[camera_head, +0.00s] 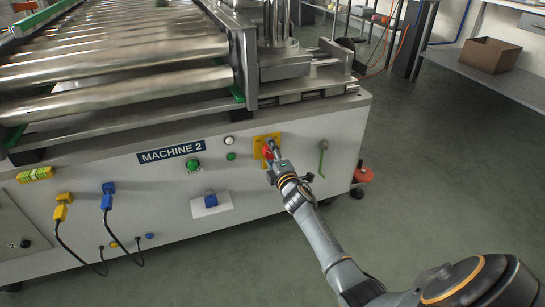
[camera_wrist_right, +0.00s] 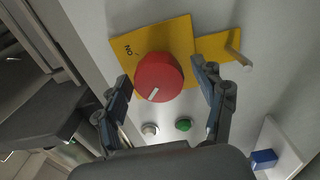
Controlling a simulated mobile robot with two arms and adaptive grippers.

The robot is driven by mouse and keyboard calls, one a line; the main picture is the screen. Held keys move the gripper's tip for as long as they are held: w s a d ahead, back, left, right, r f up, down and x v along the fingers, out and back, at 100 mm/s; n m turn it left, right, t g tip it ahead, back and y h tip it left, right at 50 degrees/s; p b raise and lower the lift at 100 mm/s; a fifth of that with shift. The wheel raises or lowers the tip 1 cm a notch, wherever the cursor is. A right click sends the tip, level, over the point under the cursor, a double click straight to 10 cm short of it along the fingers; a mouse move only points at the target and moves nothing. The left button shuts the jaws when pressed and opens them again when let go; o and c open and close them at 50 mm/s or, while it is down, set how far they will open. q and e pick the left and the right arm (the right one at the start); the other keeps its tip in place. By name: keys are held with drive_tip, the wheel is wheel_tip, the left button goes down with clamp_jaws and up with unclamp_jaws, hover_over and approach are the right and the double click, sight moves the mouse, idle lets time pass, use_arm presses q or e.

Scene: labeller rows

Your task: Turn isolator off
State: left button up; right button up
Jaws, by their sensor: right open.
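The isolator's red round knob (camera_wrist_right: 158,77) sits on a yellow plate (camera_wrist_right: 178,37) on the machine's front panel. The plate bears the letters "ON", and the knob has a white line mark. In the head view, the yellow plate (camera_head: 260,142) is partly hidden by my right gripper (camera_head: 270,152). In the wrist view, my right gripper (camera_wrist_right: 160,92) is open, with one finger on each side of the knob. I cannot tell whether the fingers touch it. My left gripper is not in view.
The panel carries a "MACHINE 2" label (camera_head: 171,152), a green button (camera_head: 193,165), a blue switch (camera_head: 210,199) and a green lever (camera_head: 322,158). Blue (camera_head: 108,197) and yellow (camera_head: 63,205) plugs trail cables at left. The floor (camera_head: 425,170) to the right is clear.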

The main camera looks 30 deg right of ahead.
drive_tip(key=v, duration=1.2)
